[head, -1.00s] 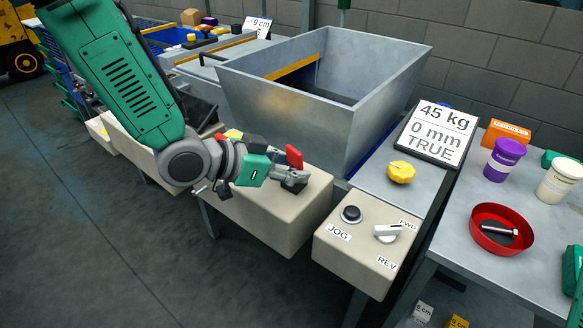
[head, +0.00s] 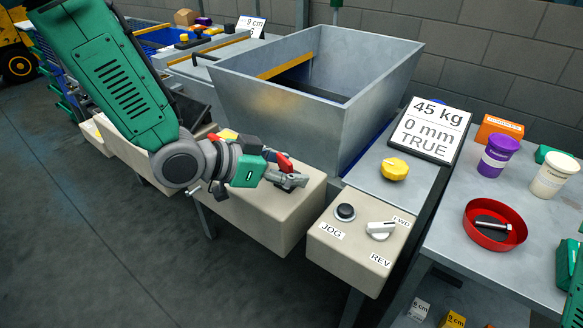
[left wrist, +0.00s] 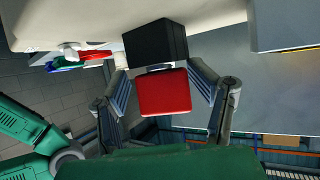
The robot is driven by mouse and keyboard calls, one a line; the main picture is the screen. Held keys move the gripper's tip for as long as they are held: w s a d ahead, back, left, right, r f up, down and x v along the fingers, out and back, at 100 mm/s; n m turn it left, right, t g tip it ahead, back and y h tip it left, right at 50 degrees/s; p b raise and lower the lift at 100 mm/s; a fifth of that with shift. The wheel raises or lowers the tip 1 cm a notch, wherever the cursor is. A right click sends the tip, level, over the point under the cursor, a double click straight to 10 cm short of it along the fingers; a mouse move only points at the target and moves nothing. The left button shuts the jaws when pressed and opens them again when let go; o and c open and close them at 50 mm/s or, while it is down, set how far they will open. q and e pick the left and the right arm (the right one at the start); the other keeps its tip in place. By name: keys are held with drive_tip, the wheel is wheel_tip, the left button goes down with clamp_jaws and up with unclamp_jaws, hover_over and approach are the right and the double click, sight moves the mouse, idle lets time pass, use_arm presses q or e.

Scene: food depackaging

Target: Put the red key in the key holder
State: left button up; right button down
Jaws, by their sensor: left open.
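The red key (head: 284,163) is at the black key holder (head: 287,183) on the beige box (head: 265,215). In the left wrist view the red key's head (left wrist: 163,93) meets the face of the black holder (left wrist: 155,42), with a thin grey part between them. How deep the key sits is hidden. My left gripper (head: 291,177) is at the key. In the left wrist view its two fingers (left wrist: 163,84) stand on both sides of the key head, open, with small gaps. My right gripper is not in view.
A large metal hopper (head: 290,110) rises close behind the holder. A red bowl (head: 480,239) and tubs stand farther right.

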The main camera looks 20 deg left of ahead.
use_arm(q)
drive_tip(key=shift+s+a+f, duration=0.2)
drive_tip(key=shift+f, duration=0.2)
drive_tip(key=shift+s+a+f, duration=0.15)
drive_tip(key=shift+f, duration=0.2)
drive_tip(key=d+r+v, duration=0.1)
drive_tip(key=v, duration=1)
drive_tip(key=shift+r, duration=0.5)
